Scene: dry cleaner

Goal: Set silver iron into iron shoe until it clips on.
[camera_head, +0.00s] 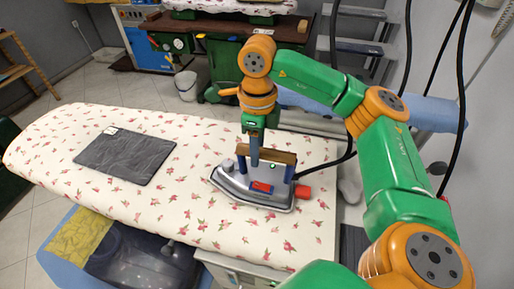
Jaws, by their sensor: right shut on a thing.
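The silver iron (236,186) is upright on the flowered ironing board (70,125), toward its right end. It has a wooden handle on blue posts, a red label and a red part at its right rear. My right gripper (254,157) reaches down from above at the handle and is shut on the iron. A thin pale rim shows around the iron's base. I cannot tell whether this rim is the iron shoe or the iron's own soleplate, and I see no separate shoe. My left gripper is out of view.
A flat dark grey cloth (125,155) with a white tag lies on the board left of the iron. A black cord runs near the iron's right. The board between cloth and iron is clear.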

